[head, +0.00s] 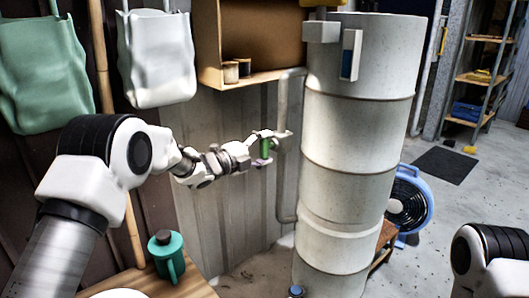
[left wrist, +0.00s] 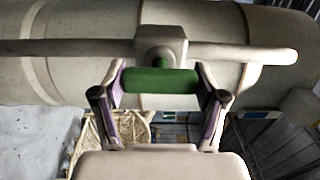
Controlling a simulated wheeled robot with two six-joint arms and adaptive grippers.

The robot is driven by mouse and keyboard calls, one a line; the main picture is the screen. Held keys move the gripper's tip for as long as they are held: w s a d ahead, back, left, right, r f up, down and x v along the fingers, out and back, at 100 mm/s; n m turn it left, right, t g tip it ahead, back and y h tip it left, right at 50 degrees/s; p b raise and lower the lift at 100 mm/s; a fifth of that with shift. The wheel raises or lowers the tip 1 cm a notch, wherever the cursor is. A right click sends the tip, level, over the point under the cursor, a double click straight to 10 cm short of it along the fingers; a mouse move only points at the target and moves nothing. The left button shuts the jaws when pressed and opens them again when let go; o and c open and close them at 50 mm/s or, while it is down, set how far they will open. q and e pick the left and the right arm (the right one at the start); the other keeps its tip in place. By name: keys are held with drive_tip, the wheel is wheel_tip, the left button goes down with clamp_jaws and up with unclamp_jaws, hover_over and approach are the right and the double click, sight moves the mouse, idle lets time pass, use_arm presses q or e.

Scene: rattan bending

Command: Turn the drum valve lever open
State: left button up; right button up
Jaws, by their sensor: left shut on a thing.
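The drum (head: 345,200) is a tall pale cylinder standing right of the middle in the head view. A pale pipe runs down its left side with the valve on it. The valve lever has a green grip (head: 265,148), which also shows in the left wrist view as a green bar (left wrist: 160,80). My left gripper (head: 264,150) is at the lever, with its two fingers (left wrist: 160,90) on either end of the green grip and shut on it. The grip lies level across the wrist view, in front of the pale valve body (left wrist: 161,45). My right gripper is not in view; only part of my right arm shows.
A teal jug (head: 166,256) stands on a wooden table (head: 195,284) at the lower left. A blue fan (head: 409,200) stands on the floor behind the drum. A wooden shelf (head: 262,77) hangs above my left gripper. Open floor lies at the right.

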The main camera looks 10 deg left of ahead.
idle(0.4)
use_arm(q)
drive_tip(key=o, duration=1.2)
drive_tip(key=shift+c, duration=0.2)
drive_tip(key=v, duration=1.2)
